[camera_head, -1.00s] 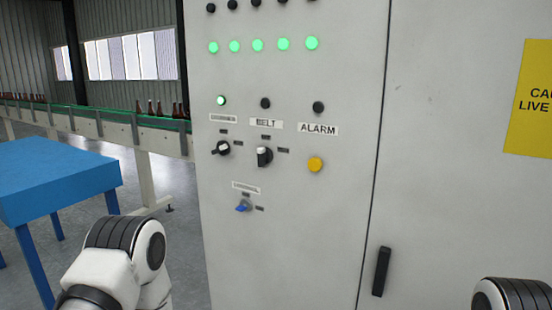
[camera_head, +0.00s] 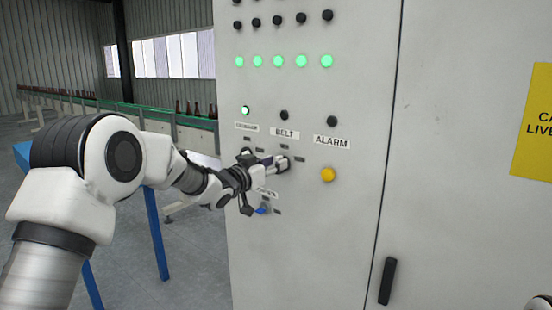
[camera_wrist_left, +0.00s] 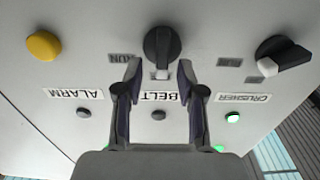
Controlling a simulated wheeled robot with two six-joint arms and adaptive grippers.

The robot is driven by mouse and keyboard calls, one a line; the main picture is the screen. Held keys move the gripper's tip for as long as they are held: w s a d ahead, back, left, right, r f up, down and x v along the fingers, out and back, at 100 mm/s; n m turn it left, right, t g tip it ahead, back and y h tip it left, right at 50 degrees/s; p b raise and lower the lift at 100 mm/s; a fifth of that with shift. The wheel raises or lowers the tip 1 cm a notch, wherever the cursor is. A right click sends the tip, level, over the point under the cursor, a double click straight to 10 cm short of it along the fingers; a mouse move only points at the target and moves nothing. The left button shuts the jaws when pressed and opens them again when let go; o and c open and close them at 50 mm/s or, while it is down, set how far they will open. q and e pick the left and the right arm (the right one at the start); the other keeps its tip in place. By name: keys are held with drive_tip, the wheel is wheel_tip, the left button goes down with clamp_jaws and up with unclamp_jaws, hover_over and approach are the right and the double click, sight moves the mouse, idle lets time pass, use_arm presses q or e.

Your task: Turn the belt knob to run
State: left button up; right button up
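The belt knob (camera_wrist_left: 162,46) is black with a white pointer mark, on the grey cabinet face below the BELT label (camera_head: 284,133). In the upside-down left wrist view its pointer faces the label, and a RUN plate (camera_wrist_left: 125,58) sits to its left. My left gripper (camera_wrist_left: 160,70) is open, its fingertips on either side of the knob's pointer end; contact cannot be told. In the head view the left gripper (camera_head: 284,163) covers the knob. My right gripper is out of view.
The crusher knob (camera_wrist_left: 284,56) and yellow alarm button (camera_wrist_left: 43,46) flank the belt knob. A blue knob (camera_head: 262,211) is below, near my left wrist. The belt lamp (camera_head: 284,115) is dark; the crusher lamp (camera_head: 245,110) is lit green. A bottle conveyor (camera_head: 150,112) stands behind left.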

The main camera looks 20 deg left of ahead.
use_arm(q)
drive_tip(key=shift+w, duration=0.45)
drive_tip(key=shift+a, duration=0.1)
drive_tip(key=shift+c, duration=0.3)
clamp_jaws()
